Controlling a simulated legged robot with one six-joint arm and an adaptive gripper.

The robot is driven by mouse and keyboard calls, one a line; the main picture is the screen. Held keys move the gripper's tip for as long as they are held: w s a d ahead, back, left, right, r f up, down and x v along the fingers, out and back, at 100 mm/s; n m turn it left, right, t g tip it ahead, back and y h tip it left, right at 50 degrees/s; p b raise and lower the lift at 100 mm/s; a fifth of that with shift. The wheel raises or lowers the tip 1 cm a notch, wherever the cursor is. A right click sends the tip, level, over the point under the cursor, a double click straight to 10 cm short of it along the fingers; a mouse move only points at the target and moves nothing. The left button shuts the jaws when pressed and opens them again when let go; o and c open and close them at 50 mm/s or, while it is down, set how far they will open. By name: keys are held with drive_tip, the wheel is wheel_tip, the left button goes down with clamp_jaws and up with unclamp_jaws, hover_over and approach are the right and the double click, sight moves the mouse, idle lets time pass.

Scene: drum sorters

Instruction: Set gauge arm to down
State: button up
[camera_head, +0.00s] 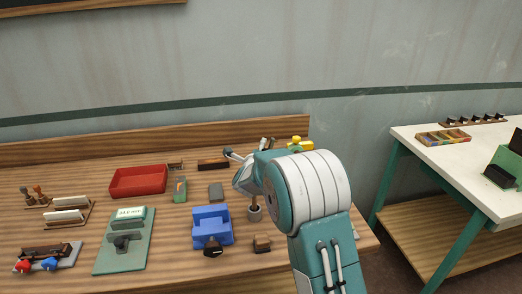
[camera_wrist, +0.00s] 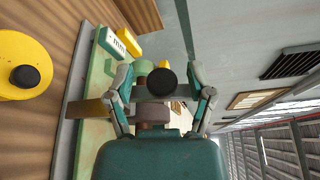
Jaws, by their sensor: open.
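In the wrist view, a device with a green base (camera_wrist: 100,75) and a yellow-and-white labelled block (camera_wrist: 121,42) stands on the wooden bench; I take it for the gauge. A round black knob (camera_wrist: 160,82) on a grey bar shows between my fingers and may belong to the gauge arm. My gripper (camera_wrist: 159,76) is open, one finger on each side of the knob; I cannot tell whether either touches it. In the head view, my arm hides most of this device, leaving yellow parts (camera_head: 299,142) visible. The arm's exact tilt is unclear.
The bench holds a red tray (camera_head: 138,181), a blue fixture (camera_head: 212,225), and a green plate device (camera_head: 123,245). A yellow round part with a black centre (camera_wrist: 24,77) is at the wrist view's left. A white-topped table (camera_head: 462,160) stands at right.

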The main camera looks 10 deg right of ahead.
clamp_jaws()
